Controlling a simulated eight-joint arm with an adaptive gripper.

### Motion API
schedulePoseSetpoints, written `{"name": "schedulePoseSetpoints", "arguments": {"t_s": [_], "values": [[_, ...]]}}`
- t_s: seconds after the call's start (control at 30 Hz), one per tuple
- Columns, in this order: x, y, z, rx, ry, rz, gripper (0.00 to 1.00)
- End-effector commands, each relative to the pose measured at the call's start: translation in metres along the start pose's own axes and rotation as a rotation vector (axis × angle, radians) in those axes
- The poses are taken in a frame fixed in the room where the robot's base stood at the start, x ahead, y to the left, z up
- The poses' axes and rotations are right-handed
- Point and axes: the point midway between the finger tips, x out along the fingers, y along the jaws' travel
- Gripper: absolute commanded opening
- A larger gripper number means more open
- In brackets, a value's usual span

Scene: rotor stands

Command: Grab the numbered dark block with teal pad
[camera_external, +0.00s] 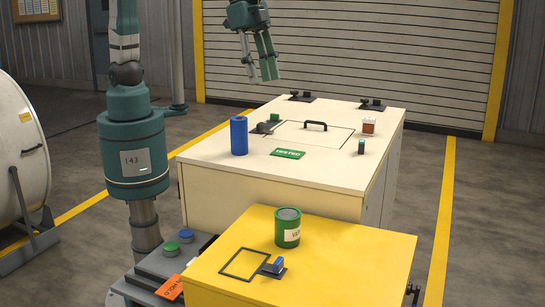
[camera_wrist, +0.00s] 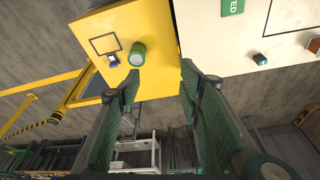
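A small dark block with a teal-green top (camera_external: 361,147) stands upright near the right edge of the cream cabinet top. It also shows in the wrist view as a dark block with a teal pad (camera_wrist: 260,59), at upper right; no number on it is legible. Another green-topped dark piece (camera_external: 275,118) lies farther back, beside the lid outline. My gripper (camera_external: 261,79) hangs high above the far left part of the cabinet, well apart from the blocks. In the wrist view its two fingers (camera_wrist: 160,72) are spread with nothing between them.
A yellow cabinet (camera_external: 345,260) in front holds a green can (camera_external: 288,228) and a blue-topped piece (camera_external: 278,265).

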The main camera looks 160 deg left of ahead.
Motion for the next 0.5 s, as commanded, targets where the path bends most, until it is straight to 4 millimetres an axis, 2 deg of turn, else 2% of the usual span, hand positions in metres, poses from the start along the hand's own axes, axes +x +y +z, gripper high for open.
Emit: {"name": "schedulePoseSetpoints", "arguments": {"t_s": [0.03,0.2,0.5], "values": [[0.007,-0.012,-0.008,-0.016,-0.009,-0.004,0.37],[0.028,-0.049,-0.031,-0.059,-0.040,-0.015,0.37],[0.071,-0.121,-0.062,-0.139,-0.093,-0.032,0.37]]}}
